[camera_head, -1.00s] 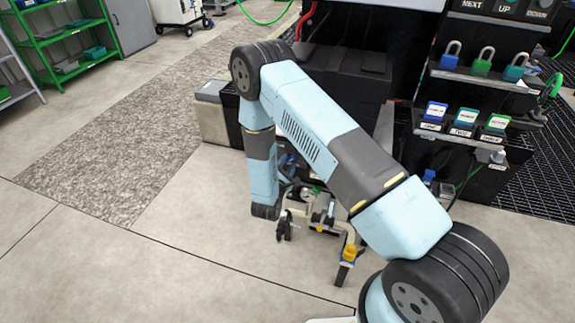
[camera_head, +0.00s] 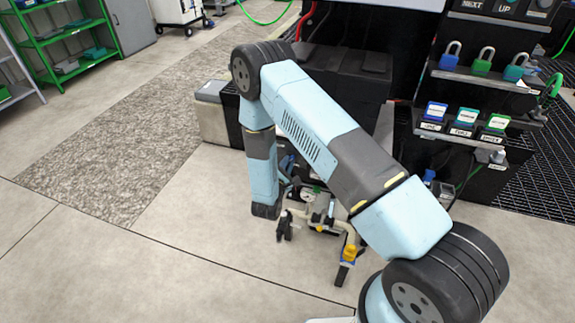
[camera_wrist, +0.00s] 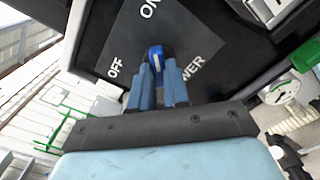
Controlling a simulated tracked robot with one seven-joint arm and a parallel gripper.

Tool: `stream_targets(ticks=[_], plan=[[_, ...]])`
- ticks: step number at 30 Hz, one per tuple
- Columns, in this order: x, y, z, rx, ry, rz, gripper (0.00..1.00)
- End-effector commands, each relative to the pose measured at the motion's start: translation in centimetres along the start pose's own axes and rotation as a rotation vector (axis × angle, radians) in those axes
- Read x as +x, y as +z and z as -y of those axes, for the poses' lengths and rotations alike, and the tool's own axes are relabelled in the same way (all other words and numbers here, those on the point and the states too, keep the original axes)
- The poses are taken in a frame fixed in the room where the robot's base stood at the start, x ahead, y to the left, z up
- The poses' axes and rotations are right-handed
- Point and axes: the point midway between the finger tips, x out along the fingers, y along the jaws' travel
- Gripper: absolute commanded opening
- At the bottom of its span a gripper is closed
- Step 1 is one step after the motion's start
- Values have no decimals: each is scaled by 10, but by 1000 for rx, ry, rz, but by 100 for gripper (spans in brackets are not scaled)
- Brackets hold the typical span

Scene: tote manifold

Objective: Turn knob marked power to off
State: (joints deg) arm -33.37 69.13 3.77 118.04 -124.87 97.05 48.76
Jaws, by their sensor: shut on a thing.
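In the wrist view a dark grey panel plate (camera_wrist: 190,35) carries white letters. "ON" is at the top edge, partly cut off, "OFF" is at the left, and "POWER" is at the right, partly hidden by a finger. A blue knob (camera_wrist: 155,56) sits at the middle of the plate. My gripper (camera_wrist: 158,80) has its two blue fingers shut on the knob, one on each side. The fingers hide most of the knob, so its exact pointing is hard to tell. I cannot clearly make out the knob or my gripper in the head view.
At the right, shelves hold padlocks (camera_head: 486,61) and labelled blocks (camera_head: 465,115). A green shelf rack (camera_head: 62,40) is at the far left. The floor at the left is clear.

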Motion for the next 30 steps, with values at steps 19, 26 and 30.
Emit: stream_targets(ticks=[19,26,30], plan=[[-1,0,2,-367,-1,-2,0],[-1,0,3,-588,-2,-2,0],[-1,0,4,-721,-3,-2,0]])
